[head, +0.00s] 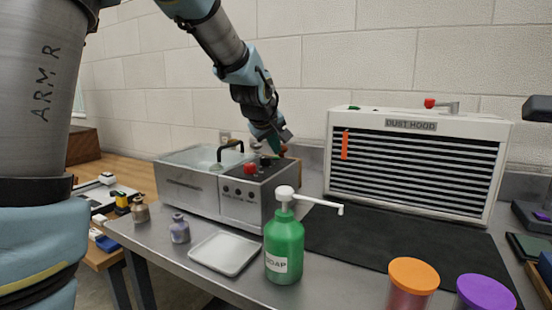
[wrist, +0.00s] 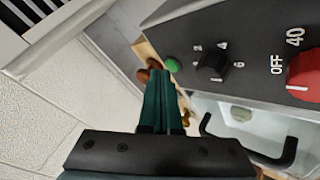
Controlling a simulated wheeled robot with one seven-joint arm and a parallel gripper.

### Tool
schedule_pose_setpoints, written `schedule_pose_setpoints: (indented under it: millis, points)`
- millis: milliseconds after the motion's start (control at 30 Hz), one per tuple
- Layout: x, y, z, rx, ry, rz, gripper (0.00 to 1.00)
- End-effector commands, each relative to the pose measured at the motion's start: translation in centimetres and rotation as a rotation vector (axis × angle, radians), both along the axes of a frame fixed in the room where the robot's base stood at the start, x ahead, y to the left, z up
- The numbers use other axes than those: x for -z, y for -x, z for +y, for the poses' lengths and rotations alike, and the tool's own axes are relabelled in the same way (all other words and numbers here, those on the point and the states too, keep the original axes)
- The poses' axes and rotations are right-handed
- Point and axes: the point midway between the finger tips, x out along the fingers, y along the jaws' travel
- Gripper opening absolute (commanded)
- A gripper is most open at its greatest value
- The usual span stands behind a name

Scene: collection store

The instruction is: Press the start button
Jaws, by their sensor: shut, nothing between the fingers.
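A steel bath unit (head: 232,192) stands on the bench with a dark control panel on its top right. In the wrist view the panel (wrist: 255,28) carries a round green button (wrist: 172,65), a black numbered dial (wrist: 212,66) and a red knob (wrist: 306,74) beside "OFF" and "40". The red knob also shows in the head view (head: 249,168). My gripper (head: 275,150) is over the panel's back right. In the wrist view its green fingers (wrist: 160,73) are together and empty, their tips close beside the green button. I cannot tell whether they touch it.
A black handle (head: 230,145) rises from the bath's lid. A white dust hood (head: 415,124) stands to the right, with a dark mat (head: 385,240) before it. A green soap bottle (head: 284,245), a white tray (head: 226,252) and two lidded jars (head: 413,275) are nearer the front.

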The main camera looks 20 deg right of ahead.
Motion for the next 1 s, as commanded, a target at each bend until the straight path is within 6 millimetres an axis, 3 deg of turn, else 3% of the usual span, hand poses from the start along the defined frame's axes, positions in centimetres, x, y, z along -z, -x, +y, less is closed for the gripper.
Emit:
schedule_pose_setpoints:
  millis: [1000]
  points:
    - [0.76, 0.02, 0.00, 0.000, -0.001, 0.001, 0.00]
